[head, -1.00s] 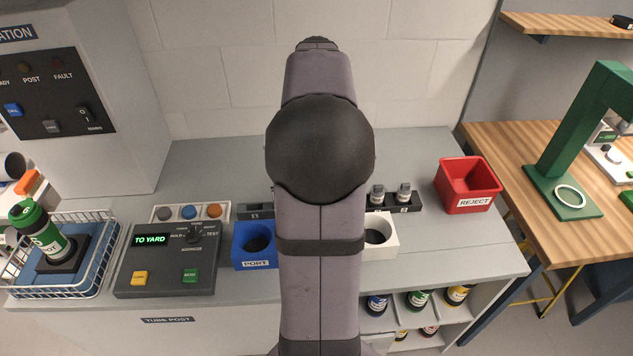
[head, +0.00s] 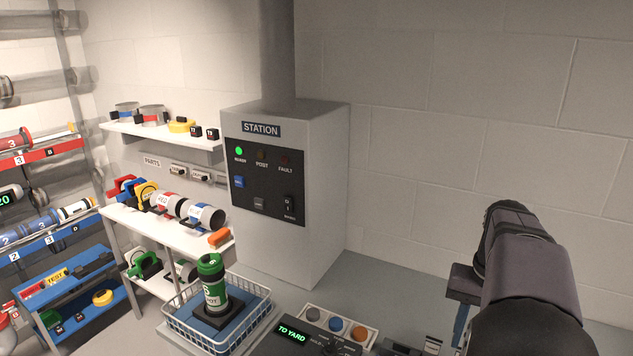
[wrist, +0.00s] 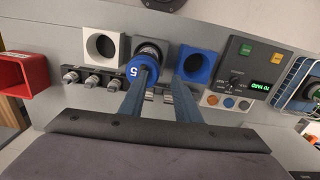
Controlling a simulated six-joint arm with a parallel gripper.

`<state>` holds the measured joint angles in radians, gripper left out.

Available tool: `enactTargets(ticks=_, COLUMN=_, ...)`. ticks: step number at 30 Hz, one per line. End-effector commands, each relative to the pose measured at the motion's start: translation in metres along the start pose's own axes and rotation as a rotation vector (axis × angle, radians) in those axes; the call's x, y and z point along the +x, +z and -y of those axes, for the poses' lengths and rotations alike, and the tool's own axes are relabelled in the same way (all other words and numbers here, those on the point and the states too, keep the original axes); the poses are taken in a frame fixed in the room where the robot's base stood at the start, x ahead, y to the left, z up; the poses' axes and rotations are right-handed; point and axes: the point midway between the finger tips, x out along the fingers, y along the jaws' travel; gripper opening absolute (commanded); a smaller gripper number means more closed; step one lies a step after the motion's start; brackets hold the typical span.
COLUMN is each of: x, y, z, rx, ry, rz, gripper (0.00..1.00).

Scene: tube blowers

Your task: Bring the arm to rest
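My gripper (wrist: 164,88) shows in the wrist view as two blue fingers with a clear gap between them and nothing held. It hangs over the bench. A blue-topped tube (wrist: 142,72) marked 5 stands in a dark round holder past the left finger, partly covered by it; I cannot tell whether they touch. The blue port holder (wrist: 198,62) lies beyond the right finger and looks empty. In the head view my arm is at the right, with a blue finger (head: 460,324) pointing down from the dark gripper body.
A green and white canister (head: 213,286) stands upright in a wire basket (head: 186,337). The control box (head: 267,348) reads TO YARD. The station cabinet (head: 323,190) shows a green light. A white holder (wrist: 103,30) and red bin (wrist: 22,72) also stand on the bench.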

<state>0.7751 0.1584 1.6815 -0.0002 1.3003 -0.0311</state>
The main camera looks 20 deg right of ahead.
Motion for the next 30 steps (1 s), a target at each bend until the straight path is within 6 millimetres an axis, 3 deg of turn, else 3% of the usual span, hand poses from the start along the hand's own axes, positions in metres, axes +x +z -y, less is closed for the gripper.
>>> enactTargets(ticks=6, x=0.047, y=0.051, z=0.086, rx=-0.242, ry=0.0, rz=0.005, gripper=0.3)
enactTargets(ticks=12, x=0.096, y=0.126, z=0.143, rx=-0.485, ry=0.001, rz=0.003, gripper=0.3)
enactTargets(ticks=18, x=0.13, y=0.19, z=0.16, rx=-0.663, ry=0.001, rz=0.002, gripper=0.3)
enactTargets(ticks=21, x=0.14, y=0.209, z=0.162, rx=-0.714, ry=0.0, rz=0.001, gripper=0.3)
enactTargets(ticks=30, x=0.147, y=0.222, z=0.161, rx=-0.749, ry=0.0, rz=-0.001, gripper=0.3)
